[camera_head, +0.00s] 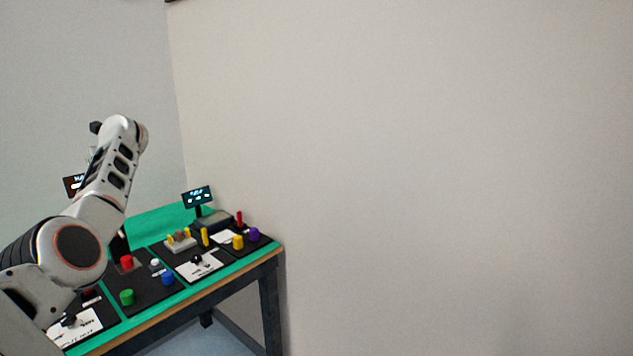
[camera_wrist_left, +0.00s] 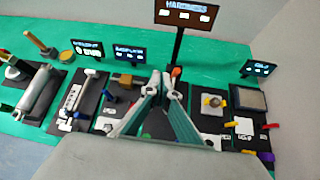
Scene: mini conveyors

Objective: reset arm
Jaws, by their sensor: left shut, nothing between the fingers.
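My left arm (camera_head: 100,190) rises from the lower left in the head view, raised over the left part of the workbench. Its gripper is mostly hidden behind the arm there. In the left wrist view my left gripper (camera_wrist_left: 166,77) has its two fingertips together, shut and empty, above the bench. No object is between the fingers. My right gripper is in neither view.
A "HARDNESS" sign (camera_wrist_left: 186,13) stands beyond the fingers. A bare wall (camera_head: 430,170) fills the right.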

